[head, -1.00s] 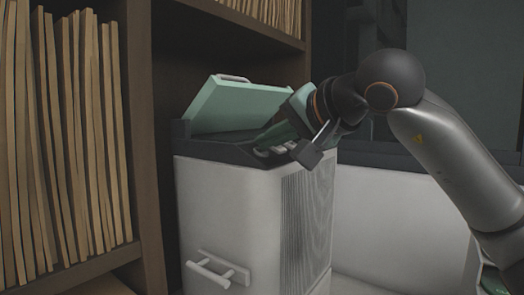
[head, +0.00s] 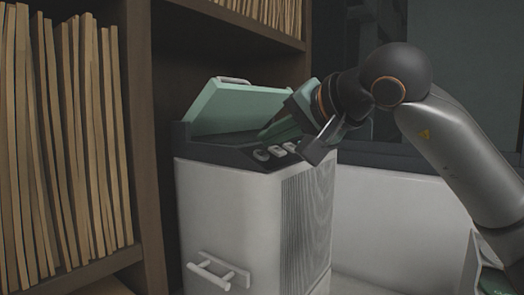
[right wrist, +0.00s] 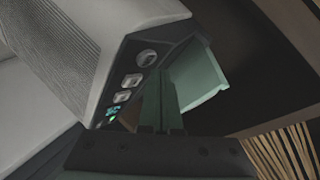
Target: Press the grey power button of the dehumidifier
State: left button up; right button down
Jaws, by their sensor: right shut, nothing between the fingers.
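The dehumidifier (head: 225,205) is a white box with a dark top and a raised green lid (head: 235,108). A row of light grey buttons (head: 276,151) lies along the top's front edge. The right wrist view shows a round button (right wrist: 147,57), two squarer ones (right wrist: 127,88) and a small green-lit patch (right wrist: 112,112). I cannot tell for sure which one is the power button. My right gripper (head: 266,134) is shut and empty, over the dark top just behind the buttons. In the right wrist view its fingertips (right wrist: 164,72) appear beside the round button, with no contact visible. My left gripper is out of view.
A wooden shelf (head: 150,150) with upright folders (head: 70,150) stands at the left, close to the dehumidifier. A handle (head: 215,272) sticks out low on its front. A low pale wall (head: 390,225) is at the right.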

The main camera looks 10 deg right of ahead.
jog(key=r+p, duration=0.1)
jog(key=s+d+r+p, duration=0.1)
jog(key=r, duration=0.1)
jog(key=r+p, duration=0.1)
jog(key=shift+s+d+r, duration=0.25)
dwell(0.4)
dwell(0.4)
